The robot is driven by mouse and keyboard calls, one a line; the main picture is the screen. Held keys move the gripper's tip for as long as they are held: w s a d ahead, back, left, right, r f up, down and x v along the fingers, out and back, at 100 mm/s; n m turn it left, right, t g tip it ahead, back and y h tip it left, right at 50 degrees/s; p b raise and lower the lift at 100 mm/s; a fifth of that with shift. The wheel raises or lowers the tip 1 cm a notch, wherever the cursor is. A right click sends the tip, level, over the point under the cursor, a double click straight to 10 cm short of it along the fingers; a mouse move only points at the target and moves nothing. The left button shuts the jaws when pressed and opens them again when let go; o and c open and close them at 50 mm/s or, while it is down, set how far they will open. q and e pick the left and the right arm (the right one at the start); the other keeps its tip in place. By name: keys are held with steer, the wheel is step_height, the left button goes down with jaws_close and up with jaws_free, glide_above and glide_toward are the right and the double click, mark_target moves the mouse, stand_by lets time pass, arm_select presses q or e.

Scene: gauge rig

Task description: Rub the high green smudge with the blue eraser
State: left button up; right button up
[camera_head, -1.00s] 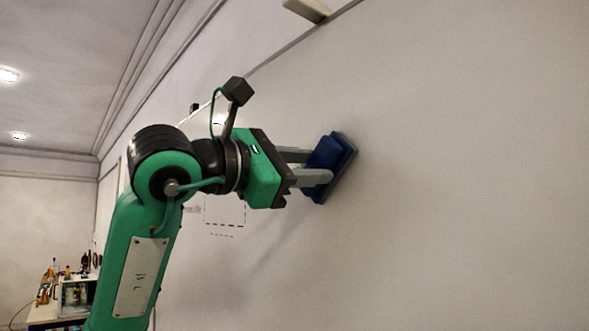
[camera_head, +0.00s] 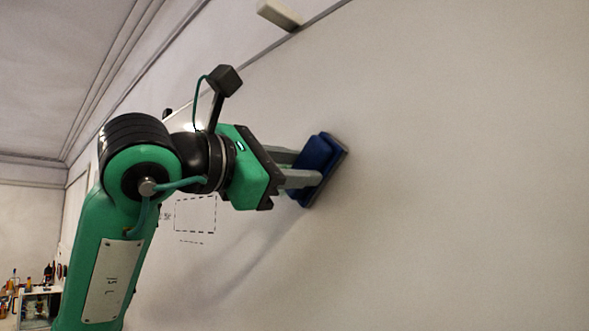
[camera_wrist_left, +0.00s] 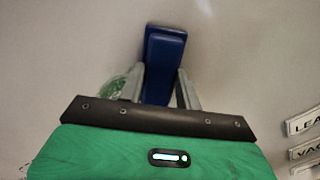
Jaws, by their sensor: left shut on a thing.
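The blue eraser (camera_head: 317,168) has a dark blue body and a grey pad side facing the pale wall board (camera_head: 450,200). My left gripper (camera_head: 306,167) is shut on it and holds it tilted, close to the board. I cannot tell whether the pad touches. In the left wrist view the eraser (camera_wrist_left: 163,62) stands between the fingers. A green scribbled smudge (camera_wrist_left: 123,84) shows there just left of the eraser, partly behind the left finger. In the head view the smudge is hidden behind my arm and gripper. My right gripper is not in view.
A white block (camera_head: 279,14) sits on the board's upper edge. A dashed box (camera_head: 195,213) is drawn on the board below my wrist. Labelled strips (camera_wrist_left: 304,120) show at the right in the wrist view. A cluttered bench (camera_head: 35,300) stands far left. The board right of the eraser is clear.

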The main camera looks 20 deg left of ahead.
arm_select(q)
steer(key=shift+w+a, duration=2.6)
steer(key=shift+a, duration=3.65)
steer(key=shift+s+d+r+b, duration=0.2)
steer(key=shift+s+d, duration=0.7)
steer(key=shift+d, duration=1.3)
steer(key=shift+s+d+r+b, duration=0.1)
steer(key=shift+s+d+b, duration=0.15)
steer(key=shift+s+d, duration=1.3)
steer(key=shift+s+d+r+b, duration=0.1)
steer(key=shift+s+d+b, duration=0.15)
steer(key=shift+d, duration=2.55)
steer(key=w+a, duration=0.5)
steer(key=a, duration=0.8)
steer(key=shift+w, duration=0.2)
